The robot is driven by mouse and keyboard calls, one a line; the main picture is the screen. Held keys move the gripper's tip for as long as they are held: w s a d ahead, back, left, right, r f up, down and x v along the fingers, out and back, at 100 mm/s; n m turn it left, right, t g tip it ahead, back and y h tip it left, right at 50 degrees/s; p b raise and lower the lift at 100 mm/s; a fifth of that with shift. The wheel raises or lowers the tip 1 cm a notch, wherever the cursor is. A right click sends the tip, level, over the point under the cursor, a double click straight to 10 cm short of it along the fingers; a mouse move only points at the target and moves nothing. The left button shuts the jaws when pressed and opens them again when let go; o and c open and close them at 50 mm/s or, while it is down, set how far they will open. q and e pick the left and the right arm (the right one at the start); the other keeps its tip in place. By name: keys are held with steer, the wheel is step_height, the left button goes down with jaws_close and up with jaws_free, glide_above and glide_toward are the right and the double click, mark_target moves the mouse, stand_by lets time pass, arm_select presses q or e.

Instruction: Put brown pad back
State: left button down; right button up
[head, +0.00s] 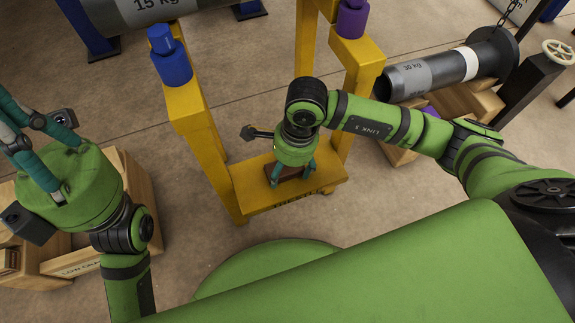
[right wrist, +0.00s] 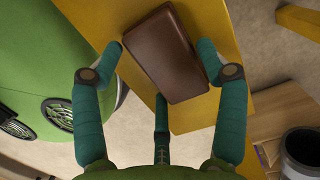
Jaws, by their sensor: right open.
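The brown pad (right wrist: 165,62) is a flat, rounded rectangle lying on the yellow low crosspiece (head: 252,197) of the yellow stand. In the head view the pad (head: 287,178) is partly covered by my right gripper (head: 291,172), which points down over it. In the right wrist view my right gripper (right wrist: 163,58) is open, with a teal finger on either side of the pad and a third finger at its near edge. Whether any finger touches the pad is unclear. My left gripper (head: 22,150) is far left, away from the pad, with its fingertips cut off by the frame.
A wooden crate (head: 70,266) stands on the floor below my left arm. The yellow stand's posts, topped by a blue cylinder (head: 170,57) and a purple one (head: 352,18), flank my right gripper. A grey pipe (head: 437,73) lies on wooden supports at right.

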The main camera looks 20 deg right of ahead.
steer(key=o, duration=0.5)
steer(key=shift+o, duration=0.2)
steer(key=shift+d+r, duration=0.2)
steer(key=shift+r, duration=1.05)
steer(key=shift+d+r, duration=0.2)
steer(key=shift+r, duration=1)
steer(key=shift+d+r, duration=0.2)
steer(key=shift+r, duration=1.05)
